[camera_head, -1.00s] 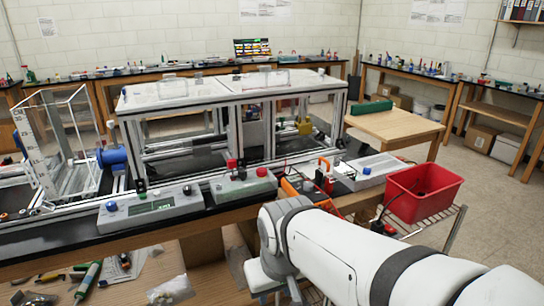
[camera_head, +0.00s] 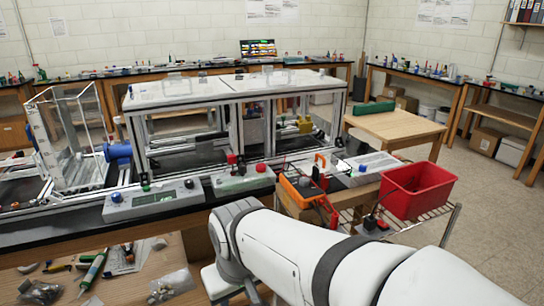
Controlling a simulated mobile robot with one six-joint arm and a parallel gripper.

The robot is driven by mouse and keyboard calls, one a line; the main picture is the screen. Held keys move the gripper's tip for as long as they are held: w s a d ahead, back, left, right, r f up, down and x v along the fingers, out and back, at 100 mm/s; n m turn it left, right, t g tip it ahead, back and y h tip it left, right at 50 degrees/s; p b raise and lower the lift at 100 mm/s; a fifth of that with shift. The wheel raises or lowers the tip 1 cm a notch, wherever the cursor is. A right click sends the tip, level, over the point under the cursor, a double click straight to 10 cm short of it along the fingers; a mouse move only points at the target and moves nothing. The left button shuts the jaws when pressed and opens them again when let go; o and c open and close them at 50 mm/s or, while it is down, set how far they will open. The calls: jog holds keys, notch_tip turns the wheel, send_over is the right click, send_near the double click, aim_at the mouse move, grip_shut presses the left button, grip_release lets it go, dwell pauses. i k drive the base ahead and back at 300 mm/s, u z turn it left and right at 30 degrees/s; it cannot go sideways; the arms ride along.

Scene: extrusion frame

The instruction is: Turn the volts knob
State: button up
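Several control boxes stand along the front of the black bench. A grey box (camera_head: 155,205) at left has a small green display, a blue knob (camera_head: 116,197) and a dark knob. A pale green box (camera_head: 243,181) beside it has a red knob (camera_head: 261,167). A white box (camera_head: 371,166) further right has a small blue knob (camera_head: 362,168). Labels are too small to read, so I cannot tell which is the volts knob. My white arm reaches from the lower right to the lower centre, in front of the bench. My gripper is out of view.
An orange device (camera_head: 298,187) with cables sits between the green and white boxes. A red bin (camera_head: 417,190) stands on a wire rack at right. An aluminium extrusion frame (camera_head: 240,110) rises behind the boxes. A lower shelf (camera_head: 125,268) holds tools and bags.

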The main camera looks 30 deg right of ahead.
aim_at(362, 168)
jog(key=u, duration=0.1)
jog(key=k, duration=0.65)
jog(key=z, duration=0.95)
jog(key=i, duration=1)
jog(key=z, duration=0.1)
